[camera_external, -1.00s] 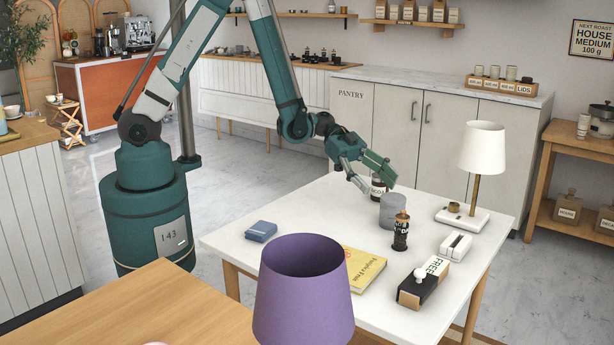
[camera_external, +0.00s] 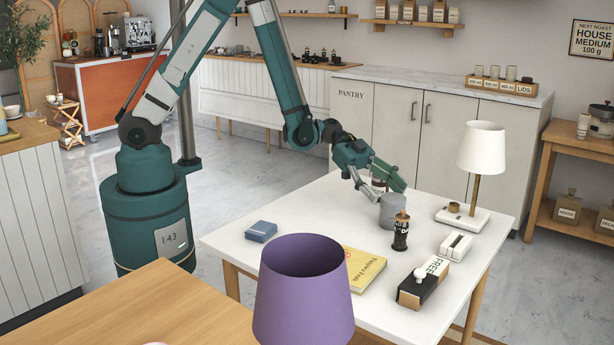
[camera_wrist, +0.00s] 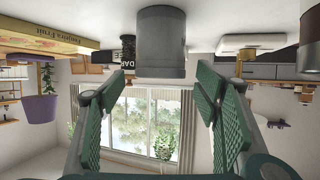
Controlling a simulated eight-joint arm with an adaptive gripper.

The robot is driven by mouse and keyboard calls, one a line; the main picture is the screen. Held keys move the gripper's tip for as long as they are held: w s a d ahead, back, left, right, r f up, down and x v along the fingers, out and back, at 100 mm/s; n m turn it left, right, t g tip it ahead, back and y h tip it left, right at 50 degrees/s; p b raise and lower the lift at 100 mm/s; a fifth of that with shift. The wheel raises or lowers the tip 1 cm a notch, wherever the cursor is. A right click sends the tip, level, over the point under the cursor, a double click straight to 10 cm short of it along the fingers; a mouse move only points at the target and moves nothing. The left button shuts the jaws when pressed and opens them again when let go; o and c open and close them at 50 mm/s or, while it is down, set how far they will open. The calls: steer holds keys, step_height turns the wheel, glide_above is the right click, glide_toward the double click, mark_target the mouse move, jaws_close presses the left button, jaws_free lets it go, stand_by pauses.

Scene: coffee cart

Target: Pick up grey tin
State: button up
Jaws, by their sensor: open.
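The grey tin (camera_external: 391,212) is a plain grey cylinder standing upright on the white table, behind the dark bottle. In the wrist view the tin (camera_wrist: 160,42) is at the top centre, ahead of and between the spread fingers. My gripper (camera_external: 379,187) is open and reaches down to the tin from its left and back, with the fingertips close to it. The fingers also show in the wrist view (camera_wrist: 160,85), wide apart with nothing between their pads. I cannot tell whether a finger touches the tin.
Left table area is mostly clear.

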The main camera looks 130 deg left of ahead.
mark_target(393, 197)
steer(key=shift+b+x, duration=0.4)
steer(key=shift+x, duration=1.4)
steer(key=c, duration=1.1)
steer(key=shift+r, duration=0.15)
steer(key=shift+r+p, duration=1.35)
steer(key=shift+r, duration=3.55)
